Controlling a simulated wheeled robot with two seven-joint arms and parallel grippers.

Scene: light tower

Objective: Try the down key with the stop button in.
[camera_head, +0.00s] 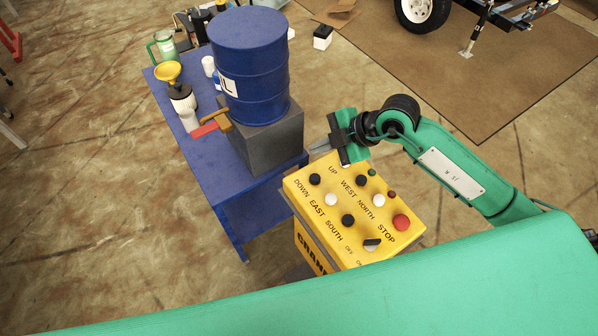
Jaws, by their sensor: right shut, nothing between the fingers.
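The yellow control box (318,213) stands at the centre, its labelled face turned up. The black key beside the word DOWN (315,179) shows clear and uncovered. The red stop button (401,222) is at the right side of the face, beside the word STOP; I cannot tell whether it is pushed in. My right gripper (319,148) is shut and empty, over the far edge of the box, past the UP label, pointing left. It appears apart from the down key and hides the spot where an UP key would be. My left gripper is out of view.
A blue table (238,203) at left bears a grey block (265,143) with a blue oil drum (252,70), close to my right fingertips. Other keys and a black switch (372,244) share the box face. A brown mat (440,75) lies behind.

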